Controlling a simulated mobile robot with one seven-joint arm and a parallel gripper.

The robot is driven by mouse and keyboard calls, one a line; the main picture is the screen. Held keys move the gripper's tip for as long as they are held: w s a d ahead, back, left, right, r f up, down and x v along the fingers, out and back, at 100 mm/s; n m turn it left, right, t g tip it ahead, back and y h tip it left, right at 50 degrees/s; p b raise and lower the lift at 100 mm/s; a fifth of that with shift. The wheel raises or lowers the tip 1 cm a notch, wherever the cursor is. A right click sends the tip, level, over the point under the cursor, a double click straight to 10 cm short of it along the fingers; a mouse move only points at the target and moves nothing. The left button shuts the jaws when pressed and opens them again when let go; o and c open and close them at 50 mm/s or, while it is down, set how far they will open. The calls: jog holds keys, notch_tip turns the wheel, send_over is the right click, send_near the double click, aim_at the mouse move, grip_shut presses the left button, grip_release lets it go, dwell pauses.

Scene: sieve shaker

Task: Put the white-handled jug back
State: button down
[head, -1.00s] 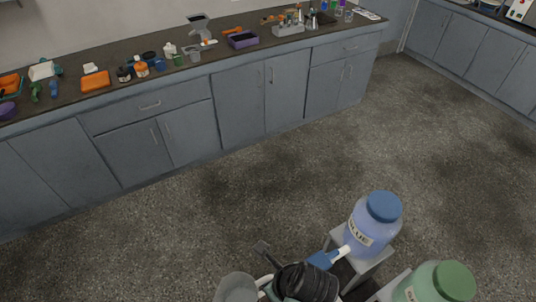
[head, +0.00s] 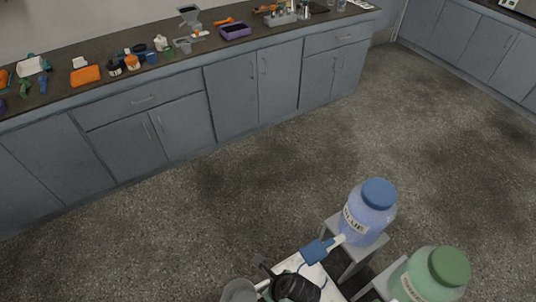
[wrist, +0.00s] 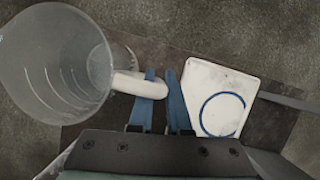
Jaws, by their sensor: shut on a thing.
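The jug (wrist: 62,62) is a clear, tapered vessel with graduation marks and a white handle (wrist: 140,85). My gripper (wrist: 161,92) has blue fingers that are shut on the white handle, with the jug to their left in the wrist view. A white square plate with a blue circle (wrist: 208,82) lies just right of the fingers in the wrist view and shows partly in the head view (head: 301,262).
A blue bottle (head: 366,215) with a white and blue spout stands on a grey stand, right of my gripper. A green-capped bottle (head: 432,275) stands nearer. The long counter (head: 110,48) across the room holds many small items. The floor between is clear.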

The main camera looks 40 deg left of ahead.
jog(key=c, duration=0.9)
grip_release()
jog(key=v, duration=1.2)
jog(key=shift+s, duration=0.1)
